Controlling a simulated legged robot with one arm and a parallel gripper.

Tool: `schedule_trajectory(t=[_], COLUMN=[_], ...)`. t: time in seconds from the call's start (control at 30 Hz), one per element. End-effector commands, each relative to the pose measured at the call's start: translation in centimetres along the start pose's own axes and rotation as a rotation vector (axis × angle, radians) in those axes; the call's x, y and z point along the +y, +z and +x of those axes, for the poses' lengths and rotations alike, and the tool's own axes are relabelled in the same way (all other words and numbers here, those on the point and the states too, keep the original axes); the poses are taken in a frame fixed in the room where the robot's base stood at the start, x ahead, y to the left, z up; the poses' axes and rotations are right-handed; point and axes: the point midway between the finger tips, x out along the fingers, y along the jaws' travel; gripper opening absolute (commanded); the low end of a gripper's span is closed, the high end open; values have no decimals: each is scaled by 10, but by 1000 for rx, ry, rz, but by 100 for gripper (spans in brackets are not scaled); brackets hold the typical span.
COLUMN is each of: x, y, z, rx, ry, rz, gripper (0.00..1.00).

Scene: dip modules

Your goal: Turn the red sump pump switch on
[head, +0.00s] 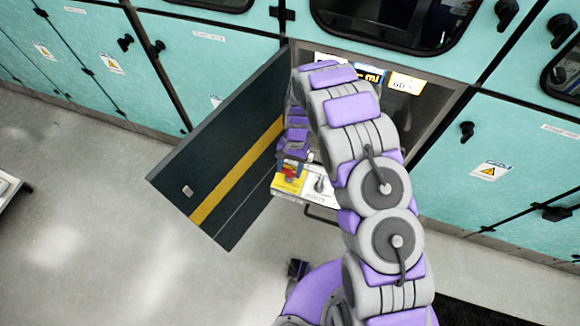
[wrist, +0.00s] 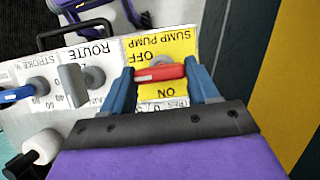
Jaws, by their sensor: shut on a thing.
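The red sump pump switch (wrist: 160,73) lies crosswise on a yellow plate (wrist: 170,93) in the wrist view. The plate's lettering is upside down, with OFF above the red handle and ON below it. My gripper (wrist: 159,74) has its two blue fingers on either end of the red handle and is shut on it. In the head view the red switch (head: 289,173) shows as a small patch below my gripper (head: 293,160), partly hidden by it. The yellow plate is on the left part of a white panel (head: 318,194).
Beside the yellow plate are a ROUTE knob (wrist: 93,77) and a blue-handled stroke control (wrist: 17,95). A dark cabinet door (head: 215,150) with a yellow stripe stands open left of the panel. Teal cabinets (head: 500,130) line the wall. The floor at left is open.

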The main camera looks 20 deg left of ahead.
Motion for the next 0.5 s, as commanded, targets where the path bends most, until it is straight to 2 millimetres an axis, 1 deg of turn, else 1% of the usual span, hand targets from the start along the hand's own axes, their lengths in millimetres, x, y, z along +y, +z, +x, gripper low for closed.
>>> schedule_trajectory(t=[0.27,0.5], x=[-3,-4], y=[0,1], z=[-2,-3], rx=[4,2], ry=[54,137], rz=[-136,-334], gripper=[29,29])
